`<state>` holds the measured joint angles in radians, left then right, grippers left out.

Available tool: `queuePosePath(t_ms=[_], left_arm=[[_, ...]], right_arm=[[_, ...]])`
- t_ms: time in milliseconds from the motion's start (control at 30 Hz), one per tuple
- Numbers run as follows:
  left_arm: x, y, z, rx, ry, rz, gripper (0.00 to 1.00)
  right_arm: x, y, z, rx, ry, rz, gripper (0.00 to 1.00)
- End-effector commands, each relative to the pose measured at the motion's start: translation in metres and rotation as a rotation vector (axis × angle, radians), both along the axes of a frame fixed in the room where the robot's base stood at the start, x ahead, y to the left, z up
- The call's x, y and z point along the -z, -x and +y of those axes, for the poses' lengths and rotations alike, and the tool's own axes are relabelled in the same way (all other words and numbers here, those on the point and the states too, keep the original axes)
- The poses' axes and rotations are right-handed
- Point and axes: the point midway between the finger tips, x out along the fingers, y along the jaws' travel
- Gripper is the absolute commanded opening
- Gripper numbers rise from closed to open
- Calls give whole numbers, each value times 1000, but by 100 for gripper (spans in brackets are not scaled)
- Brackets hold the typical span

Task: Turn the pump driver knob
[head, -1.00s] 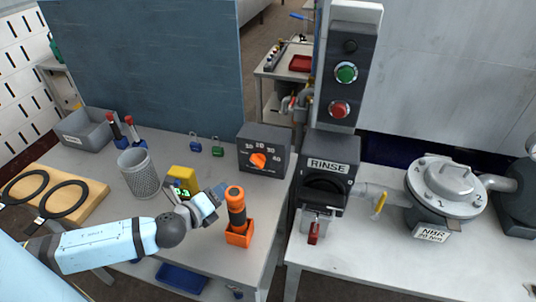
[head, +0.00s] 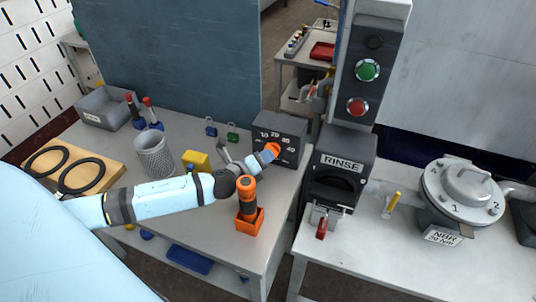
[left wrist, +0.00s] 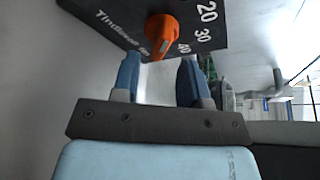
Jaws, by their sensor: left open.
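The orange knob (head: 274,149) is on the front of a dark grey box (head: 290,128) with a dial marked in numbers, at the back of the left table. In the left wrist view the knob (left wrist: 161,34) is just ahead of the fingertips, and the numbers 20, 30 and 40 show beside it. My left gripper (head: 262,157) is close in front of the knob in the head view. In the left wrist view its two blue fingers (left wrist: 160,78) are apart with nothing between them. Whether a finger touches the knob cannot be told. My right gripper is not in view.
An orange-handled tool (head: 246,188) stands in an orange holder (head: 249,222) below my left forearm. A yellow block (head: 195,160) and a mesh cup (head: 154,157) are to the left. The RINSE unit (head: 341,165) stands close to the box's right.

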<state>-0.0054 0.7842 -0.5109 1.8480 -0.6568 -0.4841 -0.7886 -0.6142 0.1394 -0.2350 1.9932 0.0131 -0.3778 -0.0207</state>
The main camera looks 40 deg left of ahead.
Motion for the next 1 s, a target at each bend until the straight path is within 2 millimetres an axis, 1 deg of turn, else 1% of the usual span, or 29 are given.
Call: queuePosePath(t_ms=[33,200,333,533,567,600,667,700,733,1000], left_arm=[[1,-8,-1,-2,1,-1,40],[5,-23,-2,0,1,0,40],[7,-27,-2,0,2,1,40],[7,-27,-2,1,1,1,40],[7,-27,-2,1,1,1,38],[7,-27,-2,1,1,1,29],[7,-27,-2,-1,1,1,15],[7,-27,-2,-1,1,1,6],[7,-27,-2,-1,1,1,0],[8,-26,-2,-1,13,-2,0]], right_arm=[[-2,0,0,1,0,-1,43],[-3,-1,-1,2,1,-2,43],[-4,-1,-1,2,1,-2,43],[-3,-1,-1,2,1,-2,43],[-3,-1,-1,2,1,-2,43],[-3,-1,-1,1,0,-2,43],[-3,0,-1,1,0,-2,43],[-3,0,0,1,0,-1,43],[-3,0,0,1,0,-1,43],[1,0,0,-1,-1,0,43]])
